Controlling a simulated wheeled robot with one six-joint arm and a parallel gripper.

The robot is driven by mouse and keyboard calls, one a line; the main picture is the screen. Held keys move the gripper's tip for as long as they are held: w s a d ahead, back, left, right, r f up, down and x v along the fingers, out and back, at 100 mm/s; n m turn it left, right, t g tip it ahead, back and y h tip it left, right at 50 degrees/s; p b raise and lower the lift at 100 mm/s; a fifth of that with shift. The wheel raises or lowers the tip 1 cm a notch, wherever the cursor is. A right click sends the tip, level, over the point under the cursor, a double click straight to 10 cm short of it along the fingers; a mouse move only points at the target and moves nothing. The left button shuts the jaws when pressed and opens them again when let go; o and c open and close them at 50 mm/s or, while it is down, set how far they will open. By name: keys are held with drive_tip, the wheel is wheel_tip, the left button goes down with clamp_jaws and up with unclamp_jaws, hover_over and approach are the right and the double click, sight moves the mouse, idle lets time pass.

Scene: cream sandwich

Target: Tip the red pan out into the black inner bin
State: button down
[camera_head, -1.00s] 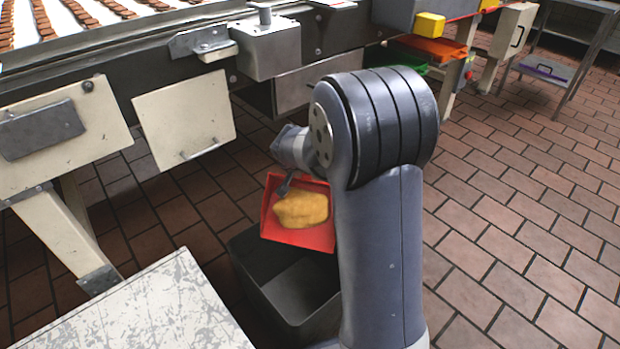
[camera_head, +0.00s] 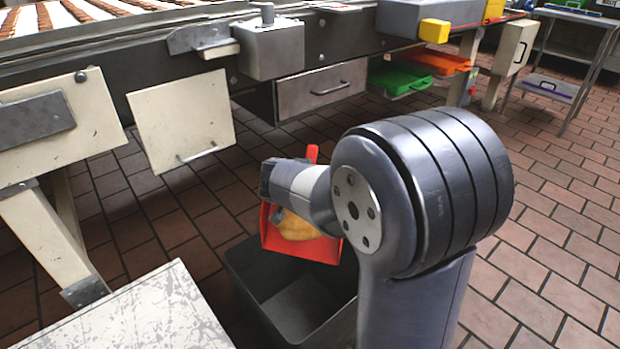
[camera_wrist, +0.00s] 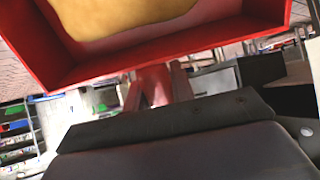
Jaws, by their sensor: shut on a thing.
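The red pan (camera_head: 300,250) hangs tilted over the black inner bin (camera_head: 310,303), with its open face turned partly toward the head camera. A yellow-tan mass (camera_head: 298,228) lies in the pan, partly covered by my wrist; it also shows in the wrist view (camera_wrist: 120,12). My gripper (camera_wrist: 157,88) is shut on the pan's red handle in the wrist view, below the pan's near wall (camera_wrist: 150,55). In the head view my wrist hides most of the grip. The bin stands open on the floor, and its visible inside looks empty.
A scratched pale tabletop (camera_head: 125,315) is left of the bin. The conveyor machine (camera_head: 290,60) runs behind, with a hanging cream panel (camera_head: 182,120) and a drawer (camera_head: 322,88). Green (camera_head: 400,78) and orange (camera_head: 437,62) pans sit beneath it. Tiled floor is clear at right.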

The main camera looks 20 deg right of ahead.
drive_tip(key=shift+s+a+r+t+h, duration=0.2)
drive_tip(key=shift+s+a+t+h, duration=0.2)
drive_tip(key=shift+s+t, duration=0.25)
drive_tip(key=shift+s+a+r+t+h, duration=0.2)
drive_tip(key=shift+s+a+t+h, duration=0.25)
drive_tip(key=shift+t, duration=0.2)
drive_tip(key=shift+r+p, duration=0.4)
drive_tip(key=shift+p, duration=0.45)
drive_tip(key=g+y+p, duration=0.1)
drive_tip(key=p, duration=0.4)
drive_tip(key=r+g+y+p, duration=0.1)
drive_tip(key=g+p, duration=0.1)
drive_tip(key=p, duration=0.3)
drive_tip(key=shift+d+r, duration=0.1)
drive_tip(key=shift+r, duration=0.2)
drive_tip(key=g+y+p, duration=0.1)
drive_tip(key=g+p, duration=0.1)
drive_tip(key=p, duration=0.5)
drive_tip(key=shift+r, duration=0.4)
drive_tip(key=g+y+p, duration=0.1)
drive_tip(key=p, duration=0.6)
drive_tip(key=shift+r, duration=0.4)
drive_tip(key=r+g+y+p, duration=0.1)
drive_tip(key=g+p, duration=0.1)
drive_tip(key=p, duration=1)
drive_tip(key=g+y+p, duration=0.1)
drive_tip(key=p, duration=0.8)
drive_tip(key=shift+r+p, duration=0.2)
drive_tip(key=shift+p, duration=0.15)
